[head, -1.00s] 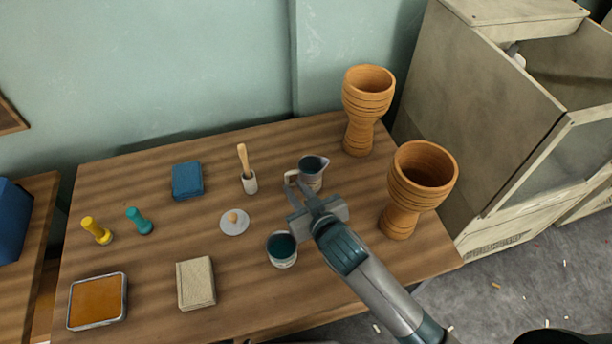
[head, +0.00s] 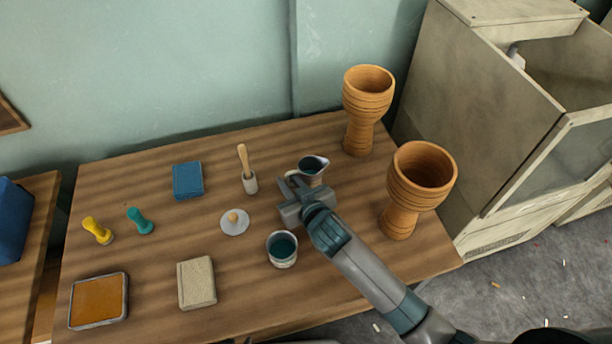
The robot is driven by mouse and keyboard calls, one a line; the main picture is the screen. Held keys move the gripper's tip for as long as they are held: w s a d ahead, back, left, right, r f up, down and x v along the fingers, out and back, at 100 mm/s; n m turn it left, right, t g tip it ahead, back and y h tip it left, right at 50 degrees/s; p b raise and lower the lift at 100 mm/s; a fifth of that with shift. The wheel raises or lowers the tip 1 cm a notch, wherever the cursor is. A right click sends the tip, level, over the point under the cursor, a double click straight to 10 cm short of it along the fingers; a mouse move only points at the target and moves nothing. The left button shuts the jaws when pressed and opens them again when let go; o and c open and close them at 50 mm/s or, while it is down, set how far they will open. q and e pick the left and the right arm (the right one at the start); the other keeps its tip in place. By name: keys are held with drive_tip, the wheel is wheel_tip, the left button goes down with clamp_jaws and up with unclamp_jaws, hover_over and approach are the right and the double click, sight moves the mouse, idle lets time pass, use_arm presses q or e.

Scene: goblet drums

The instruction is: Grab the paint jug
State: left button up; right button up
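The paint jug (head: 313,169), a small pale jug with dark teal paint and a spout to the right, stands upright on the wooden table (head: 335,240). Its handle points left. My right gripper (head: 291,184) comes in from the lower right. Its two fingers are apart, just in front of the handle side of the jug. I cannot tell whether the handle lies between the fingertips or whether they touch it. The gripper hides a little of the jug's lower left. My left gripper is not in view.
A paint can (head: 282,249) stands close below the gripper. Two tall goblet drums (head: 367,95) (head: 420,180) stand to the right. A blue block (head: 187,180) lies farther left.

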use_arm(q)
drive_tip(key=shift+d, duration=0.15)
use_arm(e)
drive_tip(key=shift+w+a+f, duration=0.15)
drive_tip(key=shift+w+f, duration=0.1)
drive_tip(key=shift+w, duration=0.25)
use_arm(q)
drive_tip(key=shift+w, duration=0.3)
use_arm(e)
clamp_jaws()
use_arm(q)
drive_tip(key=shift+s, duration=0.2)
use_arm(e)
drive_tip(key=shift+r, duration=0.25)
